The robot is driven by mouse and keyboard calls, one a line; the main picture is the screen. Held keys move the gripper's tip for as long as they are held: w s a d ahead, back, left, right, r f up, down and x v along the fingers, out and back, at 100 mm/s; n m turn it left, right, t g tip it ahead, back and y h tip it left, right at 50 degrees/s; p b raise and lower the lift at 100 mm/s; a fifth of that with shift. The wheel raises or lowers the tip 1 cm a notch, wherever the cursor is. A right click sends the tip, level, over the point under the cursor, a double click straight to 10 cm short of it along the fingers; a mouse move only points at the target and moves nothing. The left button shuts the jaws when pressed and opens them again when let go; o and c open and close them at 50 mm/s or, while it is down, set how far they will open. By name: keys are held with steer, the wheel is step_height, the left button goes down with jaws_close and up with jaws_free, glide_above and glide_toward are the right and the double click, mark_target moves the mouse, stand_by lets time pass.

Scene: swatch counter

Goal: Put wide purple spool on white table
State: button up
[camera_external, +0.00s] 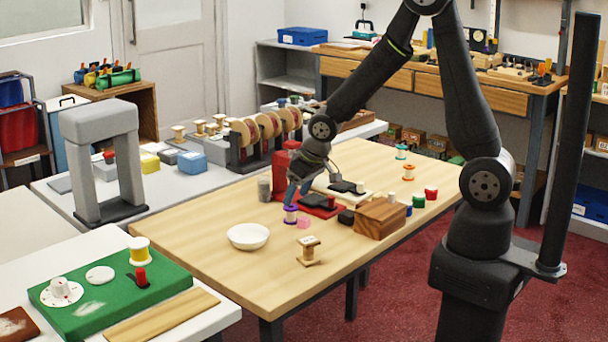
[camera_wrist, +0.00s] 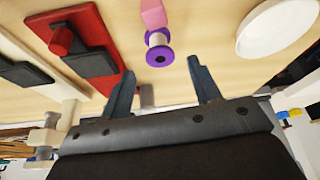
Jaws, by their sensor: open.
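The purple spool (camera_external: 290,213) stands on the wooden table with purple ends and a pale middle. In the wrist view the purple spool (camera_wrist: 158,56) shows just beyond the fingertips, in line with the gap between them. My gripper (camera_external: 298,196) is low over the wooden table by the spool. In the wrist view my gripper (camera_wrist: 161,67) is open with nothing between its fingers. A long white table (camera_external: 205,192) runs along the far left side of the wooden table. Another white surface (camera_external: 225,313) is at the front left, under a green board.
A pink block (camera_external: 303,223) is close to the spool, and a white bowl (camera_external: 248,236) is nearby. A red-and-black item (camera_external: 320,206) and a wooden box (camera_external: 381,218) are to the right. A grey arch (camera_external: 101,160) and spool rack stand on the long white table.

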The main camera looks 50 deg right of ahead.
steer(key=v, duration=0.5)
steer(key=shift+r, duration=0.3)
steer(key=shift+o, duration=0.4)
steer(key=shift+s+d+r, duration=0.1)
steer(key=shift+s+r, duration=0.1)
steer(key=shift+r, duration=0.1)
steer(key=m+g+h, duration=0.1)
steer(key=m+h, duration=0.3)
steer(key=m, duration=0.7)
glide_toward(291, 207)
steer(key=x, duration=0.5)
steer(key=shift+d, duration=0.2)
steer(key=shift+a+x, duration=0.15)
steer(key=shift+x, duration=1.2)
steer(key=shift+a+x, duration=0.1)
steer(key=shift+x, duration=1.3)
steer(key=c, duration=1.1)
